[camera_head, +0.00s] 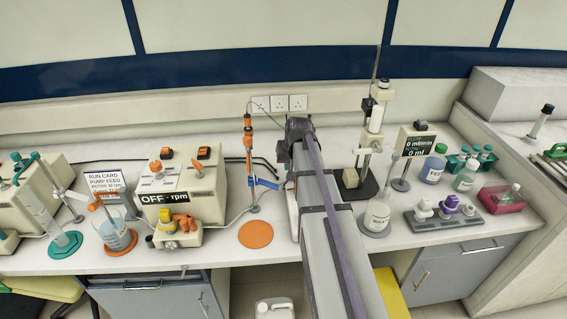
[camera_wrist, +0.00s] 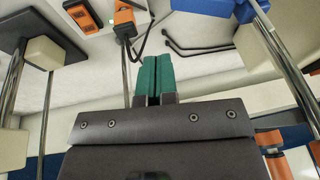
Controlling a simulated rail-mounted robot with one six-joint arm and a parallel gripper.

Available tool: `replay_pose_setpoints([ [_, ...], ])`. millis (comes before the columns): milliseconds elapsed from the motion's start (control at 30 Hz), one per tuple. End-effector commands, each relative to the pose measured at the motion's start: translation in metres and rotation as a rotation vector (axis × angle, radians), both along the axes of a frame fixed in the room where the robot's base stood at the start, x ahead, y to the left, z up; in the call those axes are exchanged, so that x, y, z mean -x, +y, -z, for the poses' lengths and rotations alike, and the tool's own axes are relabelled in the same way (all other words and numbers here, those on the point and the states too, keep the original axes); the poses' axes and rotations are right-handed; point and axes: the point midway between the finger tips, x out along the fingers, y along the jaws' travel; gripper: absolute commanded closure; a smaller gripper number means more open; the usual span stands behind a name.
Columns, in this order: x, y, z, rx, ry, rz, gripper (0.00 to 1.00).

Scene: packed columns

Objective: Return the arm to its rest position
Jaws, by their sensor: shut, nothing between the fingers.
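My gripper (camera_wrist: 156,72) shows in the wrist view with its two green fingers together and nothing between them. In the head view my arm reaches from the bottom edge up over the middle of the bench, and my gripper (camera_head: 283,152) is at its far end, partly hidden by the wrist. It is just right of a column with orange fittings (camera_head: 248,135) on a stand with a blue clamp (camera_head: 265,183). I cannot tell the exact gap between them.
Left of the arm stand a pump (camera_head: 180,190) reading OFF and an empty orange disc (camera_head: 256,234). To the right are a stand (camera_head: 357,185), a bottle (camera_head: 377,212), a flow display (camera_head: 415,141) and a grey tray (camera_head: 462,220). Wall sockets (camera_head: 280,103) are behind.

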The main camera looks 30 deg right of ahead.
Motion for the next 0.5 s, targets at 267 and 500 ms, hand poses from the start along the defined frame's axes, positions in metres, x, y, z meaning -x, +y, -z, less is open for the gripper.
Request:
replay_pose_setpoints([
  [267,0.023,-0.008,-0.061,0.0,0.0,0.0,1.0],
  [500,0.024,-0.009,-0.058,0.0,0.0,0.0,1.0],
])
